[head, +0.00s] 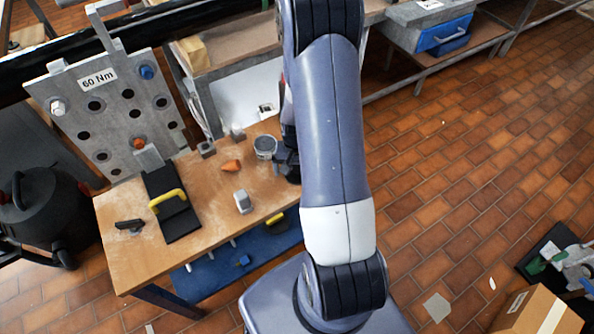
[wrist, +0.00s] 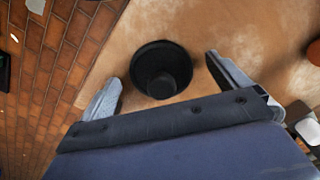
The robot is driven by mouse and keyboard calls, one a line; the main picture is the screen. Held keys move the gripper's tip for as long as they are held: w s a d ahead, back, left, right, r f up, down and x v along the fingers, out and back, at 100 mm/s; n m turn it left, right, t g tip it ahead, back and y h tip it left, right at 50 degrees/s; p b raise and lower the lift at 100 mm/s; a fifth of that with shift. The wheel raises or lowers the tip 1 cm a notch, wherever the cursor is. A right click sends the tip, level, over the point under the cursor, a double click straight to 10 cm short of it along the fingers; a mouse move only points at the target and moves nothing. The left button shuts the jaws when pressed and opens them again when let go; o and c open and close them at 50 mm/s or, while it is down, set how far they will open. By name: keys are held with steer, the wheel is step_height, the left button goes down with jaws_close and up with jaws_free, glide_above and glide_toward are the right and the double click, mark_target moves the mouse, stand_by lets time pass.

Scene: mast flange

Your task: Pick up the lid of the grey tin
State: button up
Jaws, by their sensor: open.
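The grey tin (head: 265,147) stands upright near the right end of the wooden table. In the wrist view a dark round piece with a smaller dark disc or knob at its middle (wrist: 163,68) shows between the fingers. It appears to be the tin's top; I cannot tell lid from body there. My gripper (wrist: 162,74) is open, one finger on each side of the round piece, with gaps on both sides. In the head view my gripper (head: 284,157) is just right of the tin, partly hidden by my arm.
An orange piece (head: 231,165) and a grey-white block (head: 242,201) lie on the wooden table (head: 205,181). A small grey block (head: 206,149) stands further left. A yellow-handled black plate (head: 170,203) and the upright 60 Nm panel (head: 112,112) are at the left.

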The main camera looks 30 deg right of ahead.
steer(key=c, duration=1)
